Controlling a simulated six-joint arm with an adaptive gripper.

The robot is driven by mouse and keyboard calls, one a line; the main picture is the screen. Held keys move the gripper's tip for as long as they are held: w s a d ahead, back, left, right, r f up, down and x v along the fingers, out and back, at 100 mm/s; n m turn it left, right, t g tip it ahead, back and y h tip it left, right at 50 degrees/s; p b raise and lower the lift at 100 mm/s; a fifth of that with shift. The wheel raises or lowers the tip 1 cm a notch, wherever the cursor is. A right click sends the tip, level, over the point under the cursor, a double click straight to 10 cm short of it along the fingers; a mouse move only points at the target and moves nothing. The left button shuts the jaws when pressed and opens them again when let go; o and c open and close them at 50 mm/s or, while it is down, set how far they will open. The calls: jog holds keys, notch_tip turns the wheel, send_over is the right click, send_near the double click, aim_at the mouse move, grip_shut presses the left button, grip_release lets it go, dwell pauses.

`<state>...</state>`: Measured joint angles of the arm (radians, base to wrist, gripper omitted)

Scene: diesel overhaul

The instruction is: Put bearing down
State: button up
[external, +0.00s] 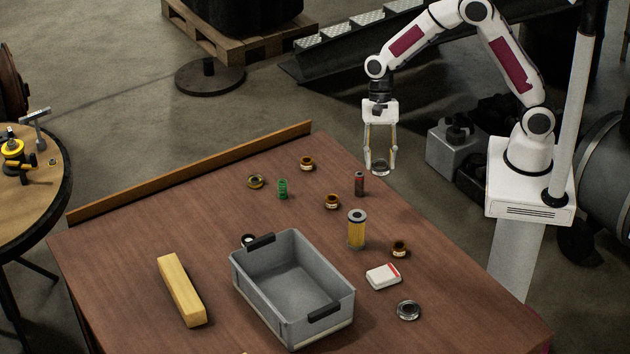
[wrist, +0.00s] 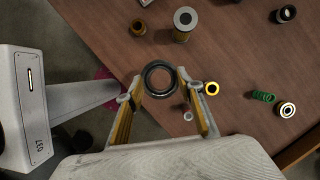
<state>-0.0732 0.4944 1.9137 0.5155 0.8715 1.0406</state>
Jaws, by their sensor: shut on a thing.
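My gripper (external: 380,160) hangs above the table's right-hand edge in the external view, fingers pointing down. It is shut on a dark metal ring, the bearing (wrist: 148,70), held between the fingertips in the wrist view. In the external view the bearing (external: 380,171) shows as a small ring at the fingertips, clear of the tabletop. The wooden table (external: 130,235) lies below and to the left. Another ring-shaped metal part (external: 408,310) lies flat near the table's front right.
A grey open bin (external: 340,301) stands at the front middle, beside a yellow block (external: 181,290). A yellow filter (external: 356,230), a red cylinder (external: 359,183), a green spring (external: 282,189), a white box (external: 383,276) and several bushings are scattered around. The left of the table is mostly clear.

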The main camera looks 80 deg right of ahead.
dwell(0.8)
jog(key=w+a+f+m, duration=0.2)
jog(key=w+a, duration=0.6)
jog(key=m+t, duration=0.3)
jog(key=m, duration=0.4)
send_over(303, 298)
notch_tip(303, 298, down, 5)
jog(key=shift+f, duration=0.1)
jog(key=shift+d, duration=0.1)
jog(key=shift+f, duration=3.1)
